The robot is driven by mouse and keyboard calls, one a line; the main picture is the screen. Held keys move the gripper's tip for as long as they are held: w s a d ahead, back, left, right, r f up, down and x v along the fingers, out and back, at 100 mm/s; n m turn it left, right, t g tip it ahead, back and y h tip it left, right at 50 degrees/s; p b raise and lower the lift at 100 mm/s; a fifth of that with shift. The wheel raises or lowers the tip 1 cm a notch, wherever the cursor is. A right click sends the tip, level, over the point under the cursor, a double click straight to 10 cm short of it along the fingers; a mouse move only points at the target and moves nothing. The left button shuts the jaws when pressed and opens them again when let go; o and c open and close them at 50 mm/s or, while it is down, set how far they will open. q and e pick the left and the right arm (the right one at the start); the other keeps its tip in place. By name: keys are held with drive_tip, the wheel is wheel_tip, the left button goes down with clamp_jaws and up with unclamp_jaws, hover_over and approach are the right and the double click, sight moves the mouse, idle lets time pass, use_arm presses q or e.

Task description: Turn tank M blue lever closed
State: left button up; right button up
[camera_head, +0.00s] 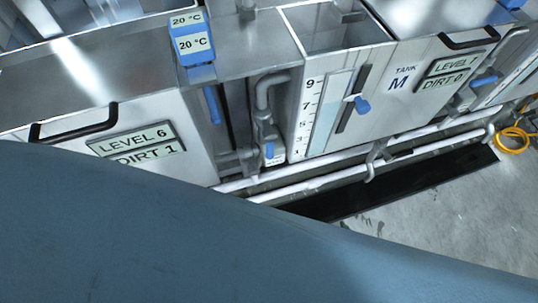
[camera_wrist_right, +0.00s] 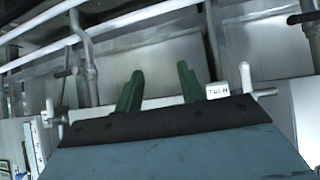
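Tank M (camera_head: 396,108) is a steel tank on the right of the head view, with a level gauge and a sign reading LEVEL 7, DIRT 0. A blue knob (camera_head: 362,105) sits on its dark upright slider. A blue lever (camera_head: 485,80) is on the pipework to its right; another blue lever (camera_head: 269,151) is low at its left. I cannot tell which is the tank's lever. In the right wrist view my right gripper (camera_wrist_right: 160,70) has two green fingers apart, with nothing between them, pointing toward pipes and steel panels. My left gripper is not in view.
White pipes (camera_head: 330,172) run along the tank fronts above a black trough (camera_head: 400,190). A neighbouring tank (camera_head: 130,125) reads LEVEL 6, DIRT 1. A blue temperature box (camera_head: 192,42) shows 20 °C. A yellow hose (camera_head: 512,140) lies at far right. A large blue-grey surface covers the lower head view.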

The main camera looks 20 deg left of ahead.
drive_tip(key=w+a+r+n+t+y+b, duration=0.2)
drive_tip(key=w+a+r+t+y+b, duration=0.15)
drive_tip(key=a+r, duration=0.45)
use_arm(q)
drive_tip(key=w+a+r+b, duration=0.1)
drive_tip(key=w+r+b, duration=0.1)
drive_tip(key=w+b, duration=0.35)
use_arm(e)
drive_tip(key=n+y+p, duration=0.1)
drive_tip(key=y+p, duration=0.1)
drive_tip(key=y, duration=0.3)
approach(272, 151)
drive_tip(key=b+x, duration=0.3)
drive_tip(key=x, duration=0.6)
drive_tip(key=shift+w+a, duration=0.25)
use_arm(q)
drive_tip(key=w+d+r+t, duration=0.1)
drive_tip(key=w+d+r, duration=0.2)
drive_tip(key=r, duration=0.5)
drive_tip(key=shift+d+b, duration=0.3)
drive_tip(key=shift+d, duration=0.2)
use_arm(e)
drive_tip(key=shift+w+a, duration=0.45)
drive_tip(key=shift+a, duration=0.05)
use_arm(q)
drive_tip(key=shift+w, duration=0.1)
use_arm(e)
clamp_jaws()
